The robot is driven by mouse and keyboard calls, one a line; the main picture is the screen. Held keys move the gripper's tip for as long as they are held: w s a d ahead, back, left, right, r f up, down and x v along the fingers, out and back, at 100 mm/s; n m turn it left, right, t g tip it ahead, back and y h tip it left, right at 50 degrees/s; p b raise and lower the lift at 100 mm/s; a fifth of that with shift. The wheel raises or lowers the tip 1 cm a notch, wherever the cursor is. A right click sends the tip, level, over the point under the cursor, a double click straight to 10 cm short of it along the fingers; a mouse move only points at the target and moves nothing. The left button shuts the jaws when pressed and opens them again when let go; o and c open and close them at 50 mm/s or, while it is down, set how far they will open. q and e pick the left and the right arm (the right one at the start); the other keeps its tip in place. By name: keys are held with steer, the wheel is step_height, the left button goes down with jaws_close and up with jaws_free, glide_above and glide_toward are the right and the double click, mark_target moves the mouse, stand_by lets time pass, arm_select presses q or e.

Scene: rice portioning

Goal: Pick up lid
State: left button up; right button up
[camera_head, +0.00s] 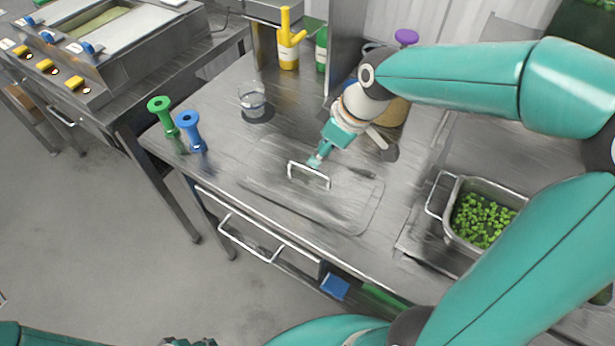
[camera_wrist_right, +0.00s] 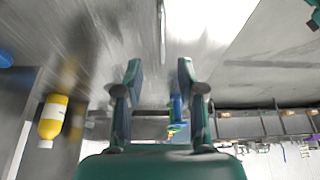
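The lid (camera_head: 345,203) is a flat, grey metal plate with rounded corners, lying on the steel worktop, and a light bar handle (camera_head: 309,176) stands up from it. A thin upright strip (camera_wrist_right: 162,22) lies ahead of the fingers, possibly the handle. Only a bit of my left gripper (camera_head: 190,342) shows at the bottom edge.
A glass (camera_head: 252,100) and green (camera_head: 161,110) and blue (camera_head: 189,131) holders stand left of the lid. A yellow bottle (camera_head: 288,48) is at the back. A steel pan (camera_head: 447,206) of green pieces is at right.

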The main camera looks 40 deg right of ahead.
mark_target(309, 168)
steer(key=p+x, duration=0.1)
steer(key=x, duration=0.7)
steer(key=shift+s+a+f, duration=0.1)
steer(key=shift+f, duration=0.15)
jaws_close()
steer(key=shift+r, duration=0.1)
